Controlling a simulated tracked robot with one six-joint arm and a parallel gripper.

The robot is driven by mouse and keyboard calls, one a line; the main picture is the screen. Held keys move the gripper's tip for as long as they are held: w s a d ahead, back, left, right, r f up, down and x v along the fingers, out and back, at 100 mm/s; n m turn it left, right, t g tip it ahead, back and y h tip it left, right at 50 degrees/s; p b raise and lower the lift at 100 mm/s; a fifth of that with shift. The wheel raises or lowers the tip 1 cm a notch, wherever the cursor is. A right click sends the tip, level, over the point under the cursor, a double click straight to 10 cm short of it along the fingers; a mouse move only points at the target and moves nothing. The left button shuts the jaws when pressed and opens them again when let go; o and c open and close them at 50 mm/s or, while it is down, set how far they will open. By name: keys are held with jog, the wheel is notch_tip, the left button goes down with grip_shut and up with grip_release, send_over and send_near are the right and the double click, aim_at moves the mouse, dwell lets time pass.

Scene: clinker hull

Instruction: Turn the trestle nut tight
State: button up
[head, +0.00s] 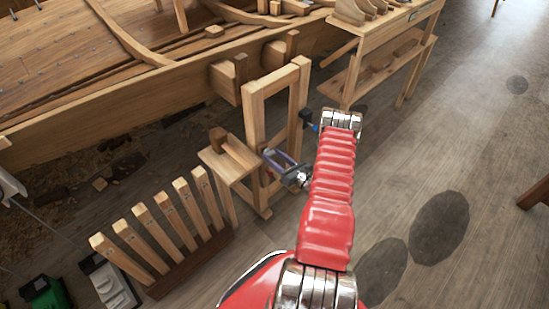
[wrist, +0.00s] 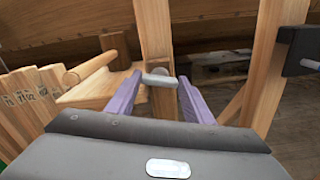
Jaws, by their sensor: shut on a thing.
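The wooden trestle (head: 255,125) stands upright beside the hull, and its post (wrist: 155,30) rises in the middle of the wrist view. The trestle nut (wrist: 158,80) shows there as a grey bar with rounded ends, lying crosswise in front of a round wooden part on the post. My gripper (wrist: 161,77) has its two purple fingers on either side of the nut, shut on the bar's ends. In the head view my gripper (head: 270,160) reaches the trestle from the right, at mid-height. The nut is too small to make out there.
A small wooden stand with a mallet-like piece (head: 218,137) adjoins the trestle's left side. Several upright slats (head: 165,235) stand in a rack at lower left. A dark block (wrist: 300,50) is close on the right.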

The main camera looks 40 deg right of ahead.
jog(key=shift+d+m, duration=0.2)
jog(key=shift+m, duration=1.4)
jog(key=o, duration=1.1)
jog(key=shift+a, duration=0.1)
jog(key=shift+c, duration=0.2)
jog(key=s, duration=1.3)
jog(key=shift+s+d, duration=0.2)
jog(key=shift+s, duration=0.2)
